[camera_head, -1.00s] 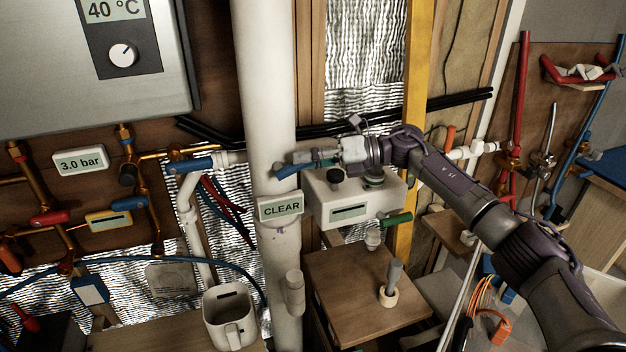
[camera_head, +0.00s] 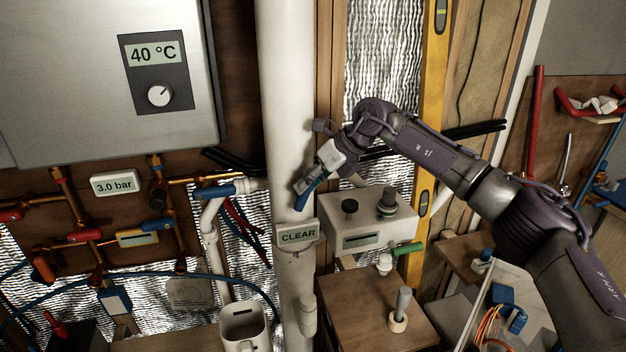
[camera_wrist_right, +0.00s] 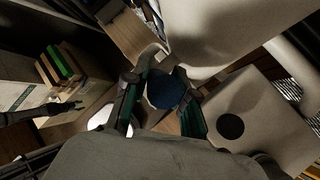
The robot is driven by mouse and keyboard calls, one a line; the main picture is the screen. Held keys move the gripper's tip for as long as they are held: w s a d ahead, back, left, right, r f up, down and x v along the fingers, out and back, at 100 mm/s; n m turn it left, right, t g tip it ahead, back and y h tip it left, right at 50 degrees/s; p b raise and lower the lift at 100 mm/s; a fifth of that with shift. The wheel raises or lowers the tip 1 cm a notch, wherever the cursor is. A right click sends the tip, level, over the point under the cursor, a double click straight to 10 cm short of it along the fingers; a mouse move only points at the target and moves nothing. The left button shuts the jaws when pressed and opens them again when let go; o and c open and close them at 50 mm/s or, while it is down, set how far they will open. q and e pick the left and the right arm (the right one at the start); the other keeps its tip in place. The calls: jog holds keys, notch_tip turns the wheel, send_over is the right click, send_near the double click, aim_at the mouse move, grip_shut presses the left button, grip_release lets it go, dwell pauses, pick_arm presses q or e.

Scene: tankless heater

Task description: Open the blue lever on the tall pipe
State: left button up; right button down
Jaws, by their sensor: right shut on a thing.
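The tall white pipe (camera_head: 290,110) stands upright in the middle of the head view. My right gripper (camera_head: 309,184) is in front of it, just above the CLEAR label, and points down to the left. It is shut on the blue lever (camera_head: 308,192), which mostly hides between the fingers and slants steeply. In the right wrist view the lever's round blue end (camera_wrist_right: 166,91) shows between the green finger pads. The lever's joint with the pipe is hidden. A dark shape at the left of the wrist view looks like my left gripper (camera_wrist_right: 72,106); its jaws are unclear.
A white box (camera_head: 368,222) with knobs and a green handle stands right of the pipe. Another blue lever (camera_head: 214,191) sits on a thinner white pipe at left. A wooden shelf (camera_head: 360,305) with a grey-handled peg and a white mug (camera_head: 245,325) are below.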

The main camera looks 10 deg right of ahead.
pick_arm(q)
jog(key=shift+s+r, duration=0.15)
jog(key=shift+s, duration=0.15)
pick_arm(e)
jog(key=shift+a+h, duration=0.15)
jog(key=shift+h, duration=0.15)
jog(key=c, duration=0.9)
grip_release()
jog(key=v, duration=1.2)
